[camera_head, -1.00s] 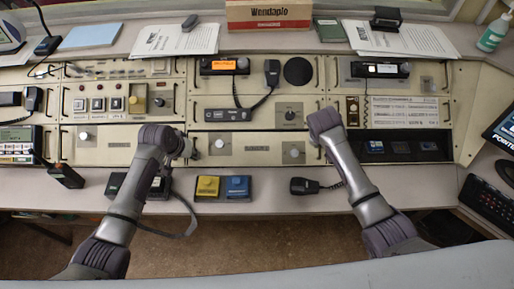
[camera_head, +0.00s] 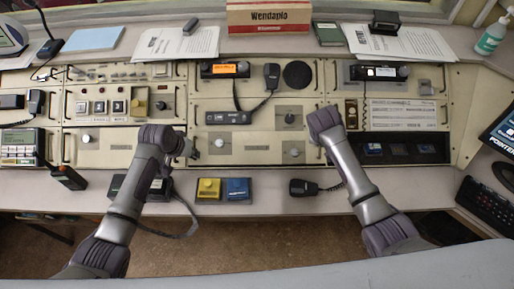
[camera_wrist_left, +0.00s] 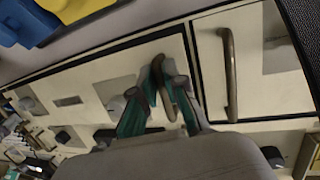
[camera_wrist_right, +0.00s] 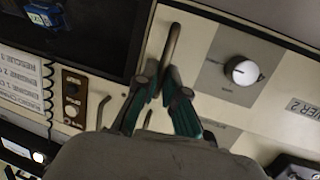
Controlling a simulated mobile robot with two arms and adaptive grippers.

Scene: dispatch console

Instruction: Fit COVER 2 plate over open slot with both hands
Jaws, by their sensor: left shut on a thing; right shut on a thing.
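The COVER 2 plate (camera_head: 265,142) is a cream panel with two round knobs at the lower middle of the console. It also shows in the right wrist view (camera_wrist_right: 205,45), with part of its label readable, and in the left wrist view (camera_wrist_left: 60,85). My left gripper (camera_head: 190,149) is shut on the plate's left handle, also seen in the left wrist view (camera_wrist_left: 173,85). My right gripper (camera_head: 322,150) is shut on its right handle (camera_wrist_right: 172,45). Dark lines border the plate in the left wrist view. I cannot tell whether it sits flush. The slot behind is hidden.
A yellow box (camera_head: 208,188) and a blue box (camera_head: 237,188) stand on the desk ledge below the plate. A hand microphone (camera_head: 303,187) lies right of them. A radio unit (camera_head: 228,117) is just above the plate. A dark panel (camera_head: 400,150) adjoins at right.

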